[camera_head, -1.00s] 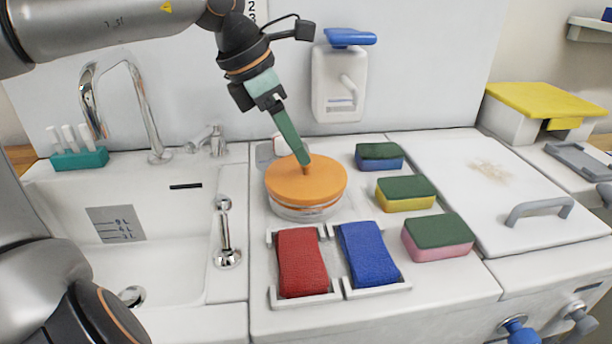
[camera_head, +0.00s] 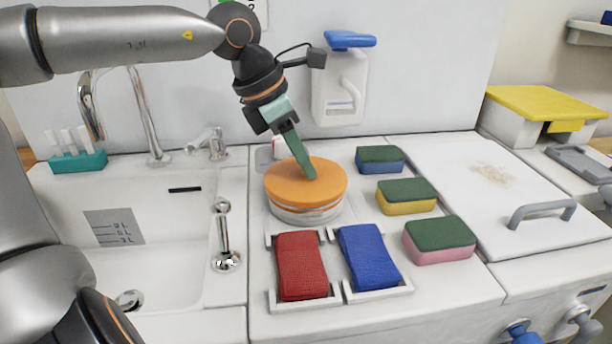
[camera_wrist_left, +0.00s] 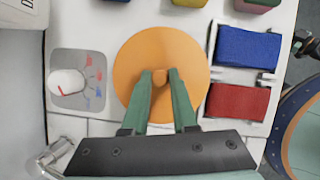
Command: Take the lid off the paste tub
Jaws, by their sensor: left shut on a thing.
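The paste tub (camera_head: 306,216) is a clear, round, low tub on the white counter, in the middle of the head view. Its flat orange lid (camera_head: 285,181) sits on top, and no clear gap shows between them. In the left wrist view the lid (camera_wrist_left: 135,62) is a large orange disc with a small knob (camera_wrist_left: 160,74) at its centre. My left gripper (camera_head: 311,176) reaches down from above, its green fingers shut on the lid's knob. The wrist view shows the two fingertips (camera_wrist_left: 160,76) on either side of the knob. My right gripper is not in view.
Red (camera_head: 301,266) and blue (camera_head: 368,257) pads lie in holders in front of the tub. Several sponges (camera_head: 406,196) stand to its right. A soap dispenser (camera_head: 339,85) hangs on the wall behind. The sink (camera_head: 160,235) is at left. A handled white cover (camera_head: 530,185) lies right.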

